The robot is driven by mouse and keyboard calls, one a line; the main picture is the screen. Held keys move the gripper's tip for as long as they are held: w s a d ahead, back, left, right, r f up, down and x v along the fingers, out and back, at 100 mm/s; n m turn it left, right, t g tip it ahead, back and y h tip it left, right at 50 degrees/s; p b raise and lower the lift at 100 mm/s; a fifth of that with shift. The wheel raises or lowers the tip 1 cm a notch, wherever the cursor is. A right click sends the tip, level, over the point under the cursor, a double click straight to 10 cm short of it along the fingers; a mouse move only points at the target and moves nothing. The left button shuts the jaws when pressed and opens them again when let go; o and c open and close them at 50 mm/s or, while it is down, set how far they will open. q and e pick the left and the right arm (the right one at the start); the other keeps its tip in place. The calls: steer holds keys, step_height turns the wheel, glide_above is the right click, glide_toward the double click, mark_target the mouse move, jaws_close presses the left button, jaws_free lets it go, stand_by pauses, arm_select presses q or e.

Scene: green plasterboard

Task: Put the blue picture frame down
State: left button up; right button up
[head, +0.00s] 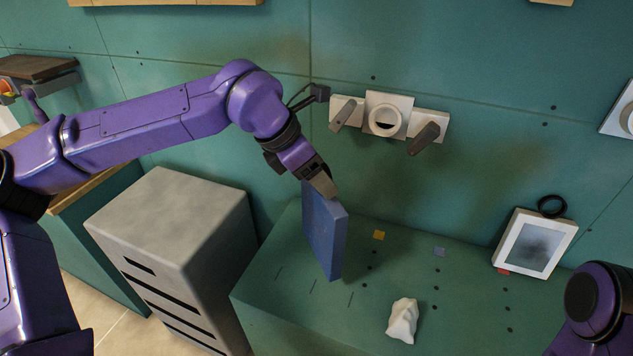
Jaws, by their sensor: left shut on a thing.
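The blue picture frame (324,232) is a flat blue slab, upright and slightly tilted, over the left part of the green table top (270,278). My left gripper (322,184) is shut on its top edge from above. The frame's lower end appears close to the table top; I cannot tell whether it touches. My right arm shows only as a purple part at the bottom right corner, and its gripper is out of view.
A white picture frame (535,244) leans at the right, by a black ring (552,206). A white lump (403,320) lies near the front. A grey drawer cabinet (175,225) stands left. Wall pegs (425,138) stick out behind. The table's middle is mostly clear.

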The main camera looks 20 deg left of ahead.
arm_select(q)
steer(key=shift+w+a+f, duration=0.15)
steer(key=shift+w+f, duration=0.15)
steer(key=f, duration=0.3)
steer(key=shift+w+a+f, duration=0.2)
steer(key=shift+w+f, duration=0.15)
steer(key=shift+f, duration=0.15)
steer(key=shift+f, duration=0.15)
steer(key=o, duration=1.6)
steer(key=shift+s, duration=0.1)
steer(key=v, duration=1.2)
steer(key=shift+r+b, duration=0.2)
steer(key=shift+b, duration=0.15)
